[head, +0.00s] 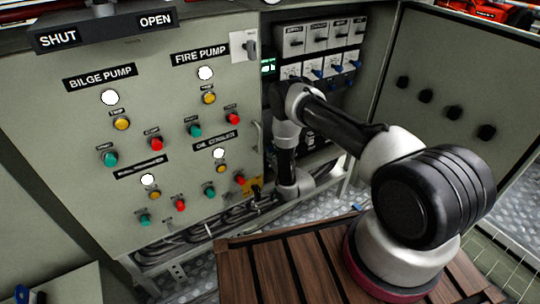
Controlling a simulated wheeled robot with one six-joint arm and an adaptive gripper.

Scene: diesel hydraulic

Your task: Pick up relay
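I cannot single out a relay with certainty. The open cabinet bay holds a row of light grey labelled units (315,38), with white-fronted modules with blue levers (333,67) below them. My arm reaches from the lower right across to the bay's left edge, then bends down. My gripper (257,196) appears small and dark at the arm's end, low by the bottom right corner of the grey panel. Its fingers are too small to read, and I see nothing clearly held. My arm hides part of the lower bay.
A grey control panel (60,130) with lamps and coloured buttons stands left of the bay. An open cabinet door (450,85) with black knobs stands at right. Cables (205,235) run below the panel. A wooden slatted top (262,272) lies in front, under my arm's base.

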